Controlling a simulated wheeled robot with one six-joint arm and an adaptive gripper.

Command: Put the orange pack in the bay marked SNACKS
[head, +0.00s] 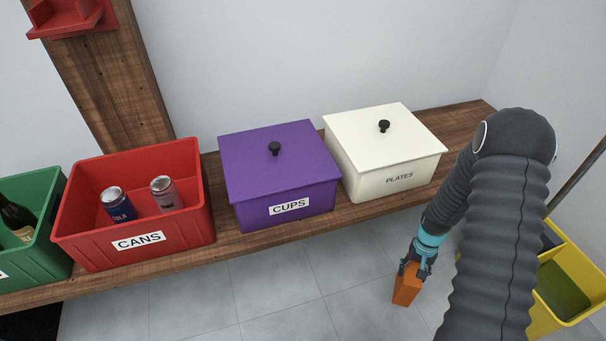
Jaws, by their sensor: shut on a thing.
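My gripper (419,263) is at the lower right of the head view, in front of the shelf, below the white box. It is shut on the orange pack (406,287), which hangs below the fingers over the grey tiled floor. The pack is a small orange block, slightly tilted, and its top is partly hidden by the fingers. No bay marked SNACKS shows in this view.
On the wooden shelf (262,239) stand a green crate (49,257) with a bottle, a red CANS crate (186,229) with two cans, a lidded purple CUPS box (255,215) and a lidded white PLATES box (362,189). A yellow bucket (570,327) stands at right.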

